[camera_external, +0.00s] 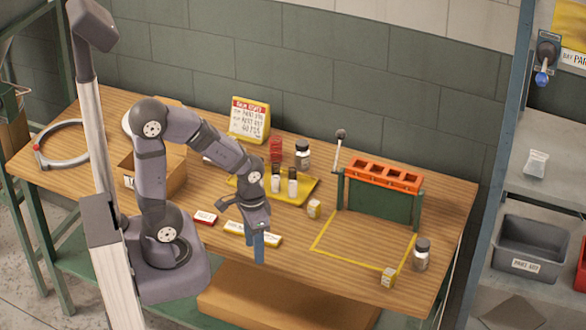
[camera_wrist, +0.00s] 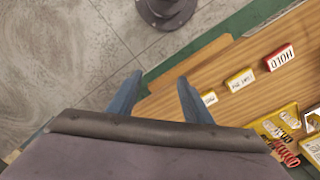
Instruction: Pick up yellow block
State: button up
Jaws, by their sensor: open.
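Several yellow blocks with white labels are on the wooden bench, and I cannot tell which one is meant. One (camera_external: 233,227) lies left of my gripper (camera_external: 255,254) and another (camera_external: 270,240) lies partly behind its fingers. In the wrist view, two labelled yellow blocks (camera_wrist: 240,79) (camera_wrist: 208,98) lie to the right of my gripper (camera_wrist: 160,82). A small yellow block (camera_external: 313,208) stands by the tray and another (camera_external: 388,277) near the front right. My blue fingers point down near the bench's front edge, apart and empty.
A red block (camera_external: 205,218) marked HOLD in the wrist view (camera_wrist: 279,58) lies left of the yellow ones. A yellow tray (camera_external: 306,188) with bottles is behind. An orange-topped rack (camera_external: 384,175), a lever (camera_external: 338,150) and a jar (camera_external: 421,254) stand right. The yellow-outlined area (camera_external: 360,262) looks mostly clear.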

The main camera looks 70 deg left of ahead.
jog(key=w+a+n, duration=0.2)
jog(key=w+a, duration=0.2)
jog(key=w, duration=0.3)
jog(key=w+a+n, duration=0.2)
jog(key=w+a, duration=0.2)
jog(key=w, duration=0.4)
jog(key=n+t+y, duration=0.1)
jog(key=n, duration=0.2)
send_over(314, 203)
jog(key=f, duration=0.2)
jog(key=shift+s+d+f, duration=0.2)
jog(key=shift+s+f, duration=0.05)
jog(key=shift+f, duration=0.15)
jog(key=shift+w+a+f+p, duration=0.1)
jog(key=shift+f+p, duration=0.55)
jog(key=shift+f, duration=0.55)
jog(key=shift+w+a+f+p, duration=0.15)
jog(key=shift+f+p, duration=0.45)
jog(key=shift+f, duration=0.6)
jog(key=shift+w+a+f+p, duration=0.1)
jog(key=shift+f+p, duration=0.55)
jog(key=shift+f, duration=0.55)
jog(key=shift+c, duration=0.3)
jog(key=c, duration=1.1)
